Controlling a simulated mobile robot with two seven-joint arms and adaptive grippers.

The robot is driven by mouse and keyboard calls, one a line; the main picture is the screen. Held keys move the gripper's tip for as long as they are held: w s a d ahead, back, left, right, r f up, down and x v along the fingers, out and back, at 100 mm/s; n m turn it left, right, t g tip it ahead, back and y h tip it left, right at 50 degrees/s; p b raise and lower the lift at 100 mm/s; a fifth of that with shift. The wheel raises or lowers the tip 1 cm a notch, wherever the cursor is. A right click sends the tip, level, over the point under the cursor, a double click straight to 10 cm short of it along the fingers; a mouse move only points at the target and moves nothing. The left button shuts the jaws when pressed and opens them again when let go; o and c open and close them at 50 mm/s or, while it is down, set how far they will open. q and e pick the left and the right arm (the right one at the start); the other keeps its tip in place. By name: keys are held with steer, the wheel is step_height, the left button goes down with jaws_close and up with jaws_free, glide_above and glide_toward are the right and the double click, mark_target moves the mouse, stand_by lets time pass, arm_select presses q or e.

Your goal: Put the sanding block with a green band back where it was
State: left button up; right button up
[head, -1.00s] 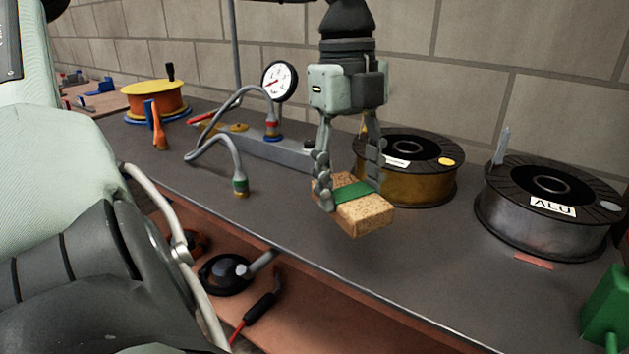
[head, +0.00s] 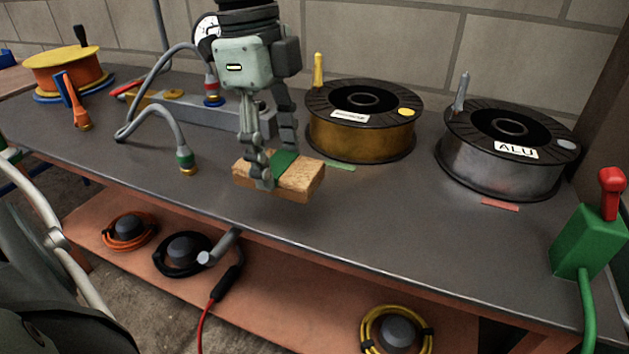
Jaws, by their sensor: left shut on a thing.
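The sanding block with a green band (head: 300,178) is a tan, cork-like block with a green strip across its middle. My left gripper (head: 272,165) comes down from above and is shut on it, one finger on its near side and the other behind it. The block appears held above the grey bench top (head: 390,215), near its front edge; its exact height is hard to tell. My right gripper is not in view.
A gold wire spool (head: 361,130) and a silver ALU spool (head: 508,160) stand behind and right. A hose (head: 150,112) with a gauge is at left. A green box with a red lever (head: 583,240) stands at right. Bench space before the spools is clear.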

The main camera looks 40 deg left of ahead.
arm_select(q)
steer(key=w+f, duration=0.1)
steer(key=w, duration=0.1)
steer(key=w+d+f, duration=0.1)
steer(key=w, duration=0.1)
steer(key=w+f, duration=0.1)
steer(key=w, duration=0.1)
steer(key=shift+w+d+f, duration=0.1)
steer(key=shift+d+f, duration=0.1)
steer(key=shift+f, duration=0.2)
steer(key=shift+w+f+p, duration=0.15)
steer(key=shift+w+p, duration=0.05)
steer(key=shift+p, duration=0.1)
step_height(320, 180, down, 3)
steer(key=shift+f, duration=0.5)
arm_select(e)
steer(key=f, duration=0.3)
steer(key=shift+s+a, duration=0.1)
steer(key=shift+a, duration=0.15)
